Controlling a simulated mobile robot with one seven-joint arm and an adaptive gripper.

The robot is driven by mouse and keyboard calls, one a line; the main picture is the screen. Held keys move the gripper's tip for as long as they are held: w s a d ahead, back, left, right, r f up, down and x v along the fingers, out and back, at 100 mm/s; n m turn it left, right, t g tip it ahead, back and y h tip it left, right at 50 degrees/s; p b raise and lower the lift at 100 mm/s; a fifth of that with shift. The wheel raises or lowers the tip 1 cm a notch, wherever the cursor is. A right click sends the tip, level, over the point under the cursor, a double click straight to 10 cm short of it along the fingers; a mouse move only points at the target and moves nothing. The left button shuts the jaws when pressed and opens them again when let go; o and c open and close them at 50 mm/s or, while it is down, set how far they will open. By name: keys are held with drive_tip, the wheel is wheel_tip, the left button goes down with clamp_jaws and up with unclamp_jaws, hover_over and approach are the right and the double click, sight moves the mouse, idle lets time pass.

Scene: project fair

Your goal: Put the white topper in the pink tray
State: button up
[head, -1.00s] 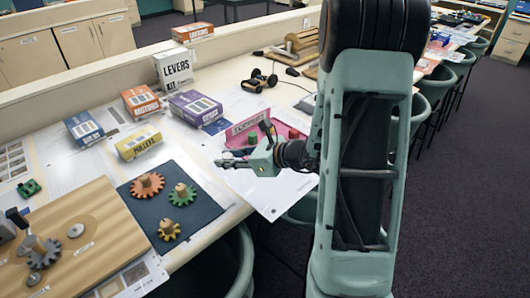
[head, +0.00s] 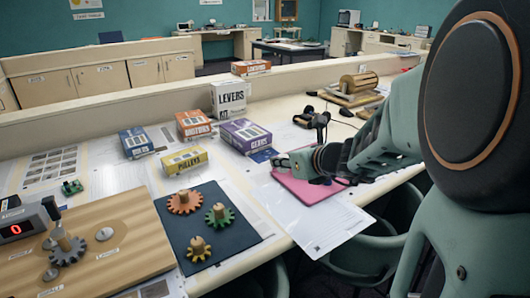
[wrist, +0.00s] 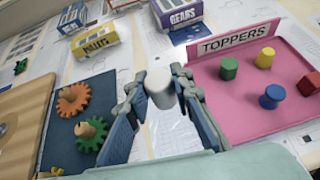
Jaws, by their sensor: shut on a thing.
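The white topper (wrist: 159,84) is a small white cylinder held between the fingertips of my gripper (wrist: 160,92) in the wrist view. It appears in front of white paper, just left of the pink tray (wrist: 238,104). The tray has a TOPPERS sign at its back and holds green (wrist: 229,68), yellow (wrist: 265,58), blue (wrist: 271,97) and red (wrist: 309,84) toppers. In the head view my gripper (head: 283,163) is raised near the left side of the pink tray (head: 320,191), and my arm hides much of the tray. The topper is hard to make out there.
Left of the tray lies a dark mat (head: 224,240) with orange, green and yellow gears on pegs. A wooden board (head: 120,236) is farther left. Boxes, including the purple GEARS box (head: 246,135) and yellow PULLEYS box (head: 184,160), stand behind. A chair is at the table's front edge.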

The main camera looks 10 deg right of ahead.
drive_tip(key=w+d+f, duration=0.2)
drive_tip(key=d, duration=0.3)
drive_tip(key=b, duration=0.3)
hover_over(307, 192)
drive_tip(key=f, duration=0.5)
drive_tip(key=shift+a+f, duration=0.1)
drive_tip(key=shift+a, duration=0.2)
drive_tip(key=shift+d+f, duration=0.15)
drive_tip(key=shift+f, duration=0.1)
drive_tip(key=shift+d+f+b, duration=0.2)
drive_tip(key=shift+f+b, duration=1.15)
drive_tip(key=shift+f, duration=0.25)
drive_tip(key=shift+f, duration=0.2)
drive_tip(key=o, duration=0.9)
drive_tip(key=shift+r, duration=0.1)
